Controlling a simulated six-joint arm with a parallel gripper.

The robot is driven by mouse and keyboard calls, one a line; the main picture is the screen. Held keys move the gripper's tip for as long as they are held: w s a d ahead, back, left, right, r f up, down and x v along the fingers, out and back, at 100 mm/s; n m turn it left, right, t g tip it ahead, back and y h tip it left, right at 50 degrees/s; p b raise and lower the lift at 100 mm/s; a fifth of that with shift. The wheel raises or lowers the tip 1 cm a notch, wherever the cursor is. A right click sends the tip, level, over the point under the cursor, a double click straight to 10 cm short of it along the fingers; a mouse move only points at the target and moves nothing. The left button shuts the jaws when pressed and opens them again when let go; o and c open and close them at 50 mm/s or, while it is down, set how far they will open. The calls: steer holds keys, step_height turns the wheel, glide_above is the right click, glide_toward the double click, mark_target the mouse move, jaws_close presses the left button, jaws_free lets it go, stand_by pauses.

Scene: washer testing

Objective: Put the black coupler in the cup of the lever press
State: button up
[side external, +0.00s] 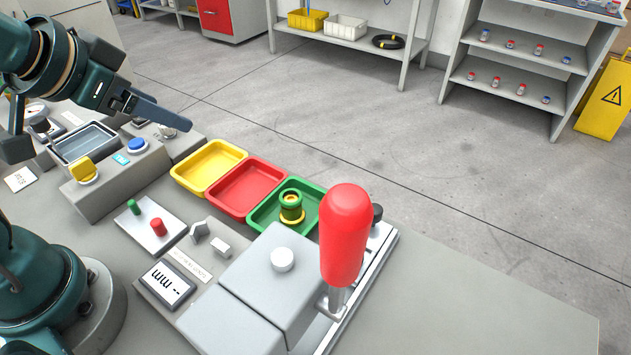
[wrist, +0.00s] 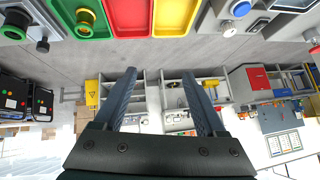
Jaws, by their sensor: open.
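My gripper (side external: 165,112) is open and empty at the upper left of the side view, raised over the bench; its two fingers show apart in the wrist view (wrist: 158,76). The lever press (side external: 345,235) stands at the front with a large red handle and pale grey blocks beside it. Black round parts (side external: 376,215) show behind the handle, partly hidden; they also appear at the wrist view's top left (wrist: 17,20). I cannot tell the cup there. No plainly black coupler can be made out.
Yellow (side external: 183,177) and red (side external: 227,203) trays lie beside the green one, looking empty. A button box (side external: 112,185) and a grey bin (side external: 62,150) stand left.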

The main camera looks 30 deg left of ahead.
steer(key=s+d+f+g+h, duration=0.1)
steer(key=s+d+f+g, duration=0.1)
steer(key=s, duration=0.4)
steer(key=shift+s+d+f+g+h, duration=0.3)
steer(key=shift+s+d+h, duration=0.1)
steer(key=shift+d, duration=0.35)
